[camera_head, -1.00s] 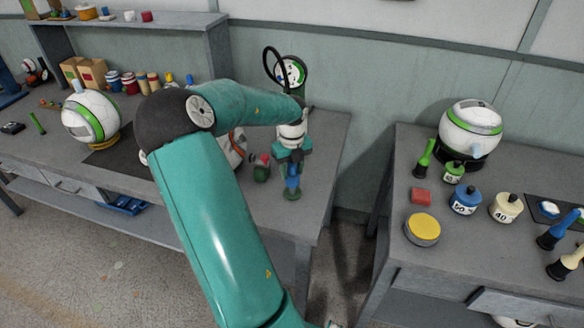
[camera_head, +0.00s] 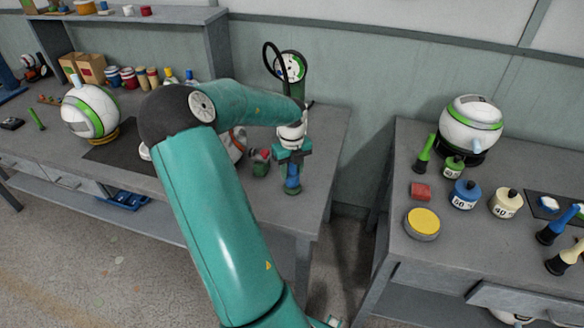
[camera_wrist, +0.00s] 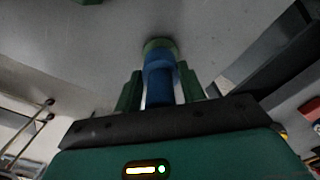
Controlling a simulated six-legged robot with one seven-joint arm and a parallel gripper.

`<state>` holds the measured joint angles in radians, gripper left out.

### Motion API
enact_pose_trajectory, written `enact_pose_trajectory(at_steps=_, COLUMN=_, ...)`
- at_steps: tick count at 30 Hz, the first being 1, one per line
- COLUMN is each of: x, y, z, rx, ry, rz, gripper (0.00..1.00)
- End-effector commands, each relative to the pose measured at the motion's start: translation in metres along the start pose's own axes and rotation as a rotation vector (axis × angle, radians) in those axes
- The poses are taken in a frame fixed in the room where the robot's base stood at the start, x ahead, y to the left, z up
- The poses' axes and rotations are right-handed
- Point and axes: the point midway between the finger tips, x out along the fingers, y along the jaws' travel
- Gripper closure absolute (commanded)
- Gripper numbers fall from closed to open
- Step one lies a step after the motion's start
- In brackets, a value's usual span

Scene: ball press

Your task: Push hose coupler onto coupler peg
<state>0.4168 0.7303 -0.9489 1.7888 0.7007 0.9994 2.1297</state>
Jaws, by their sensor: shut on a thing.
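My gripper (camera_head: 292,164) points down over the right end of the long bench. In the wrist view its two green fingers (camera_wrist: 159,92) are shut around a blue cylinder (camera_wrist: 159,72), which I take for the hose coupler. The blue piece also shows below the fingers in the head view (camera_head: 292,178). A green round piece (camera_head: 291,190), seemingly the coupler peg's base, is at its lower end. It shows around the far end of the blue piece in the wrist view (camera_wrist: 157,43). I cannot tell how deep the coupler sits on a peg.
A round gauge (camera_head: 292,66) with a black hose loop (camera_head: 270,58) stands behind my gripper. A red-and-green item (camera_head: 260,160) is close on the left. The bench front to the right is clear. A second bench (camera_head: 395,262) holds several jars across a gap.

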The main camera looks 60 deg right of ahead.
Motion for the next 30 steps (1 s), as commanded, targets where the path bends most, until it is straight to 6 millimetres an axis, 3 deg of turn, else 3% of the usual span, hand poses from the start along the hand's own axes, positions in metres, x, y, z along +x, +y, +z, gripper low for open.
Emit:
enact_pose_trajectory(at_steps=17, x=0.013, y=0.0, z=0.0, rx=0.001, ry=0.001, rz=0.0, gripper=0.87)
enact_pose_trajectory(at_steps=18, x=0.013, y=0.0, z=0.0, rx=0.001, ry=0.001, rz=0.0, gripper=0.52)
enact_pose_trajectory(at_steps=21, x=0.013, y=0.0, z=0.0, rx=0.001, ry=0.001, rz=0.0, gripper=0.35)
enact_pose_trajectory(at_steps=30, x=0.011, y=0.0, z=0.0, rx=0.0, ry=0.0, rz=0.0, gripper=0.35)
